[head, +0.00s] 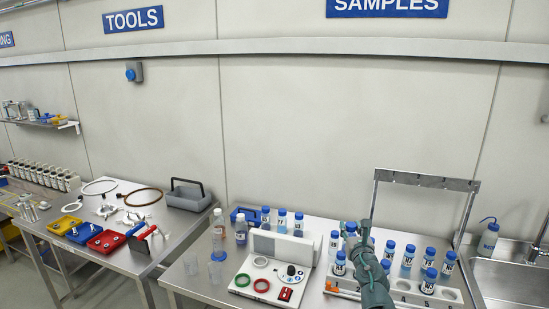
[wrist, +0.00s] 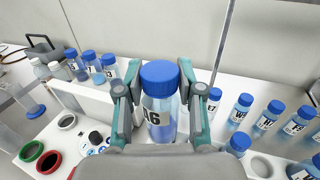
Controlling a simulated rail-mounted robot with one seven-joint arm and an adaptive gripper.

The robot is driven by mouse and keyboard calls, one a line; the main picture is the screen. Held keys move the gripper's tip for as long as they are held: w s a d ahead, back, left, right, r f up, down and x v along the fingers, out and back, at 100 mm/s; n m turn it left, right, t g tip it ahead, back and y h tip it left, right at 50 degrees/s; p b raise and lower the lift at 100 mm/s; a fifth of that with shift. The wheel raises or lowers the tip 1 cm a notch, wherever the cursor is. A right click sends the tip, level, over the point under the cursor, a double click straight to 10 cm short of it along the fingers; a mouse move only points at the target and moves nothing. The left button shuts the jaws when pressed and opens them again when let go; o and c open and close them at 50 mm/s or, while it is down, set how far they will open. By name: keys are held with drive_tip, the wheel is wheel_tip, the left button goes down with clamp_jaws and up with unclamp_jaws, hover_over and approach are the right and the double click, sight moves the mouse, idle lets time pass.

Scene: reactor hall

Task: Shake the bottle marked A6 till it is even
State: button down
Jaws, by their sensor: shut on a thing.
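The bottle marked A6 (wrist: 160,115) has a blue cap and clear walls with light blue liquid. In the wrist view it stands upright between the fingers of my gripper (wrist: 161,98), which is shut on it. I cannot tell whether the liquid is even throughout. In the head view my gripper (head: 362,236) is over the sample bench, and my arm hides much of the held bottle.
Several blue-capped bottles (head: 408,257) stand right of my gripper at a white rack (head: 400,287) with numbered places. A white device (head: 268,280) with red and green rings is to the left, with more bottles behind. A metal frame (head: 425,181) rises behind; a sink (head: 510,283) is far right.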

wheel_tip(320, 180, up, 2)
drive_tip(key=shift+r+p, duration=0.15)
drive_tip(key=shift+p, duration=0.55)
drive_tip(key=shift+f+b, duration=2.1)
drive_tip(key=shift+f, duration=0.4)
drive_tip(key=shift+r, duration=0.1)
